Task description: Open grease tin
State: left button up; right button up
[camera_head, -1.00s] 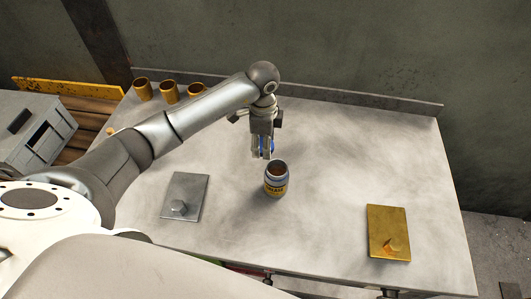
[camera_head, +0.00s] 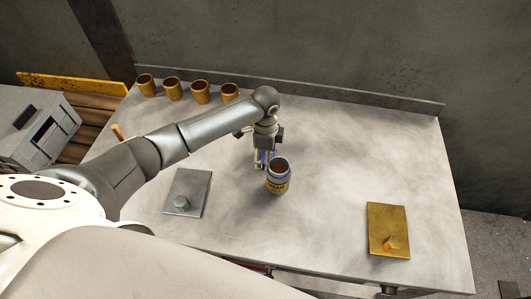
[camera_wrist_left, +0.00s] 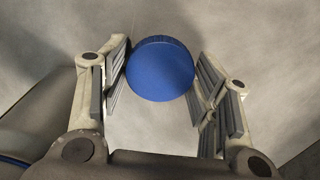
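The grease tin (camera_head: 278,184) stands upright on the grey table, with a yellow label, its top open and brown inside. My left gripper (camera_head: 265,162) is just behind and left of the tin, pointing down. In the left wrist view the round blue lid (camera_wrist_left: 160,70) sits between the two finger pads of the left gripper (camera_wrist_left: 160,85), which appear to touch it on both sides. The lid is off the tin, low near the table; I cannot tell whether it touches the surface. My right gripper is not in view.
Several brass-coloured cups (camera_head: 172,89) stand along the back left edge. A grey plate with a knob (camera_head: 187,193) lies left of the tin, and a yellow plate (camera_head: 388,230) lies at the right. The table between tin and yellow plate is clear.

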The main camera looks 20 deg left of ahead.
pick_arm(q)
jog(key=shift+o, duration=1.1)
jog(key=shift+r, duration=0.1)
jog(key=shift+r, duration=0.25)
notch_tip(320, 180, up, 12)
jog(key=b, duration=0.2)
jog(key=shift+f, duration=0.15)
jog(key=shift+s+f, duration=0.1)
